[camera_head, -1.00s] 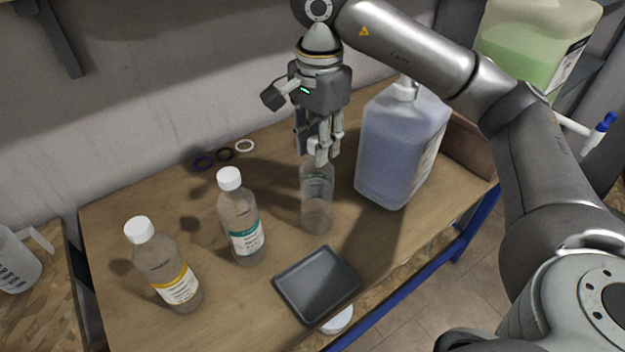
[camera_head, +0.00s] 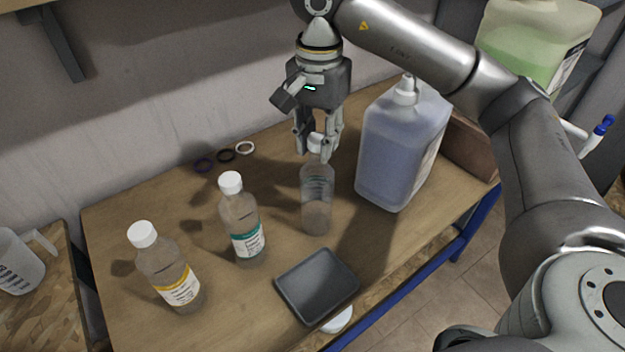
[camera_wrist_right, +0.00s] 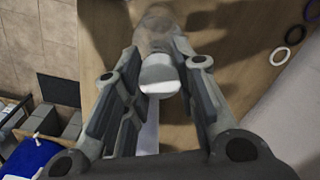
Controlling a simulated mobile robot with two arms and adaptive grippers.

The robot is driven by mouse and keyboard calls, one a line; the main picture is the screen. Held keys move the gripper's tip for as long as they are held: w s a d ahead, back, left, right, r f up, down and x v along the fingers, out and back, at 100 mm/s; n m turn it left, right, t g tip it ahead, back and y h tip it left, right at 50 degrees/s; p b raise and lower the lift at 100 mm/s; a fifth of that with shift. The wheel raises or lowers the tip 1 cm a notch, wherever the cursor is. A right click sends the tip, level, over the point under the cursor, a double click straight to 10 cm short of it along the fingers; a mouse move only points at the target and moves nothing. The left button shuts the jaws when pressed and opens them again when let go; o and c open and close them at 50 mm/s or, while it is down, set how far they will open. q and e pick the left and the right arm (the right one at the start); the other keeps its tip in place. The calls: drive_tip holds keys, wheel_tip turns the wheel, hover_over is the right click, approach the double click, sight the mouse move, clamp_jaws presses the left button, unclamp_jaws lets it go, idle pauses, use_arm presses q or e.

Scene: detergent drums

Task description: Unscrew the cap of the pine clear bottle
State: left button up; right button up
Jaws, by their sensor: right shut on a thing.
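My right gripper (camera_head: 318,150) points down over a clear bottle (camera_head: 317,203) that stands upright on the bench with no readable label facing the head camera. The gripper is shut on the bottle's white cap (camera_wrist_right: 160,76), which shows between the fingers in the wrist view, with the clear bottle (camera_wrist_right: 155,30) behind it. I cannot tell whether the cap still sits on the neck. A teal-label bottle (camera_head: 243,222) and a yellow-label bottle (camera_head: 167,270), both white-capped, stand to the left; their label text is too small to read. My left gripper is not in view.
A big jug of bluish liquid (camera_head: 398,150) stands close right of the gripper. A dark tray (camera_head: 317,287) lies near the bench's front edge, beside a white disc (camera_head: 338,321). Several rings lie at the back, including a white ring (camera_head: 245,148). Bare wood surrounds the bottles.

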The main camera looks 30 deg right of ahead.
sight(318, 137)
drive_tip(key=shift+r+p, duration=0.5)
drive_tip(key=shift+r, duration=0.2)
drive_tip(key=shift+r, duration=0.15)
drive_tip(key=shift+r+p, duration=1.8)
drive_tip(key=shift+r, duration=0.05)
drive_tip(key=shift+r, duration=0.1)
drive_tip(key=shift+r+p, duration=1.25)
drive_tip(key=shift+r, duration=0.05)
drive_tip(key=shift+r, duration=0.2)
wheel_tip(318, 137, up, 4)
drive_tip(key=p, duration=0.4)
drive_tip(key=shift+f, duration=0.1)
drive_tip(key=shift+f, duration=0.1)
